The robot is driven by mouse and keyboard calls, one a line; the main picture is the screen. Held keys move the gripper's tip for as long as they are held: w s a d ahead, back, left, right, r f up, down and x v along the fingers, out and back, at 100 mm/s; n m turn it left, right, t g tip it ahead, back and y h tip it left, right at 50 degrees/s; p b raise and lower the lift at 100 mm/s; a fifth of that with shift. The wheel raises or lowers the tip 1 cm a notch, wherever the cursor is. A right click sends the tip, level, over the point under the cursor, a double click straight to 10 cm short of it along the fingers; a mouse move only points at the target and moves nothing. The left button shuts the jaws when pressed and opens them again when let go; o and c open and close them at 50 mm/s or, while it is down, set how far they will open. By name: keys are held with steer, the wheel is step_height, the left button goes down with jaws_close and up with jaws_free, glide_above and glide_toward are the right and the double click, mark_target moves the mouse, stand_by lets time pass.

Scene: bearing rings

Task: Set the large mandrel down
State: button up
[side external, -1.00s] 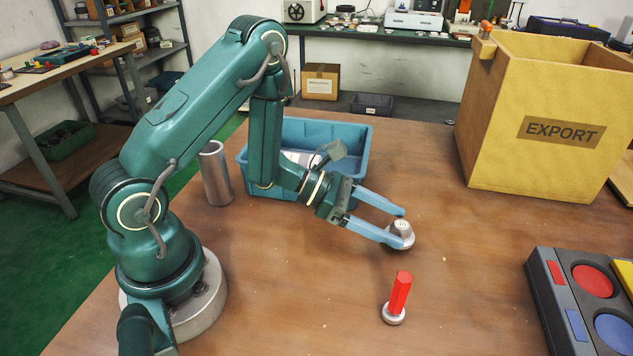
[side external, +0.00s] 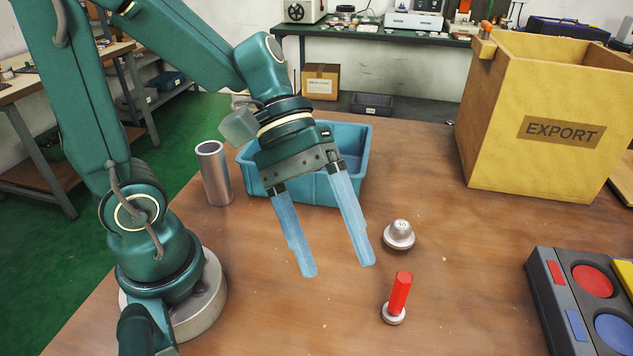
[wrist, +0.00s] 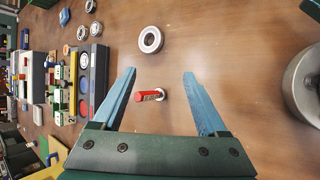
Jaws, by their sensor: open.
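The large mandrel (side external: 399,236), a squat silver piece with a wide round foot and a marked top, stands upright on the wooden table. My gripper (side external: 341,270) is open and empty, up and to the left of it in the side view, with clear space between. In the wrist view, the open blue fingers (wrist: 159,73) hold nothing between their tips. I cannot make out the large mandrel in the wrist view. A red post (side external: 400,292) on a silver foot stands in front of it; it also shows in the wrist view (wrist: 148,96).
A blue bin (side external: 345,190) and a silver tube (side external: 215,178) stand behind my gripper. A yellow EXPORT box (side external: 490,150) is at the back right, a dark panel (side external: 552,300) with coloured discs at the right. A silver ring (wrist: 151,40) lies on the table. The table's middle is mostly clear.

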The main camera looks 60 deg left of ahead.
steer(key=s+a+r+m+t+y, duration=0.1)
steer(key=a+m+t+y, duration=0.4)
steer(key=a, duration=0.5)
steer(key=r+m+y, duration=0.1)
steer(key=m+y, duration=0.1)
steer(key=y, duration=0.1)
steer(key=shift+s+a+t, duration=0.2)
steer(key=shift+a+t, duration=0.05)
steer(key=shift+t, duration=0.05)
